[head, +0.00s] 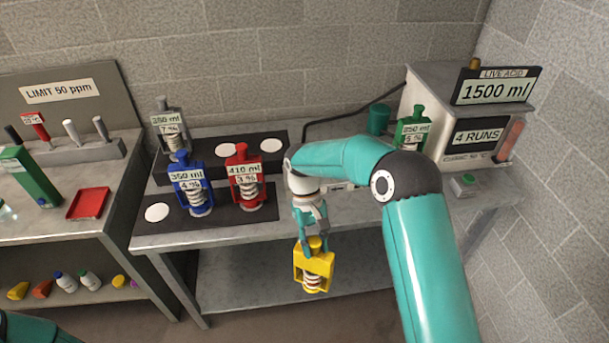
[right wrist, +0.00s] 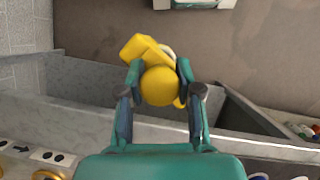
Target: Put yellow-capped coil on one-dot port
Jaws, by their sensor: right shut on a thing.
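The yellow-capped coil (head: 314,268), a yellow frame around a pale coil with red bands, hangs in front of the bench's front edge. It also shows in the right wrist view, where its round yellow cap (right wrist: 160,86) sits between the fingers. My right gripper (head: 312,238) is shut on the cap from above; in the right wrist view the fingers (right wrist: 160,80) press on both its sides. A white label with an arrow and black dots (right wrist: 52,156) shows at lower left there. I cannot make out which port has one dot. My left gripper is out of view.
Blue (head: 190,186), red (head: 246,177) and grey (head: 172,128) coils stand on black racks with bare white discs. A green coil (head: 412,130) stands beside the heater unit (head: 440,95) at right. A side bench (head: 50,225) with tools stands left. My right arm hides part of the bench.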

